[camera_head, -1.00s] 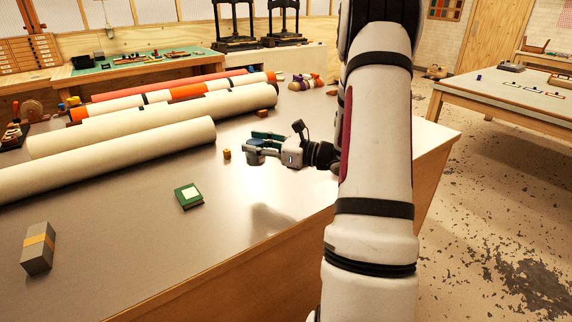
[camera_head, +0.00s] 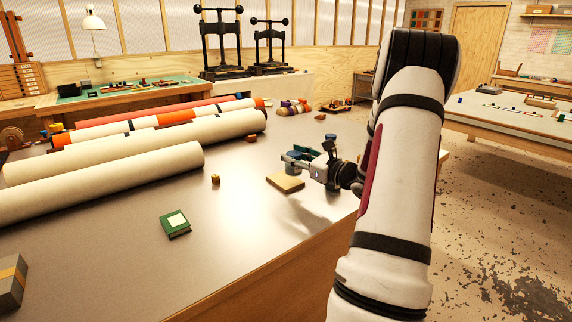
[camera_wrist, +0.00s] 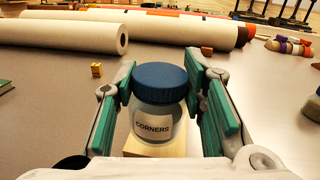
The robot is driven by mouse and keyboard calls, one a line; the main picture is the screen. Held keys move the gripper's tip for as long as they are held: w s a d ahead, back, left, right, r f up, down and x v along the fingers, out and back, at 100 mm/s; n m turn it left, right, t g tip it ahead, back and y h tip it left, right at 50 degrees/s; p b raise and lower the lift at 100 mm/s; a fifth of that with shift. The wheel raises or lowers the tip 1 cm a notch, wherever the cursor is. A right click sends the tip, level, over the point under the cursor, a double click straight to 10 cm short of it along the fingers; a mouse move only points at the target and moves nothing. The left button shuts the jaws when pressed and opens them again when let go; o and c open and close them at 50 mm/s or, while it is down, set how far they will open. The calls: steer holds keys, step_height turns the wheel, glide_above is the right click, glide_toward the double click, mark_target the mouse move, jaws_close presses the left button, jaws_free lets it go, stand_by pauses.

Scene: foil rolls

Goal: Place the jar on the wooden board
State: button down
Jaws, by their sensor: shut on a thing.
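The jar (camera_wrist: 158,110) is clear, with a blue lid and a label reading CORNERS. It stands upright between the green-padded fingers of my gripper (camera_wrist: 163,88), which is shut on it. In the head view my gripper (camera_head: 294,160) is over the worktable, just above and behind the wooden board as pictured. The wooden board (camera_head: 285,182) is a small pale slab lying flat on the table. In the wrist view the board (camera_wrist: 176,149) shows below and beside the jar, partly hidden by it. I cannot tell whether the jar's base touches it.
Long foil rolls (camera_head: 110,182) lie across the left and back of the table. A small yellow block (camera_head: 215,179), a green book-like item (camera_head: 175,224) and a grey block (camera_head: 10,283) lie on the table. The front middle is clear.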

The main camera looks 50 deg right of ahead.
steer(key=w, duration=0.3)
steer(key=w+d, duration=0.1)
steer(key=shift+w+d+f, duration=0.1)
steer(key=shift+w+f, duration=0.15)
steer(key=shift+f, duration=1.7)
steer(key=shift+f, duration=0.15)
steer(key=c, duration=1)
jaws_free()
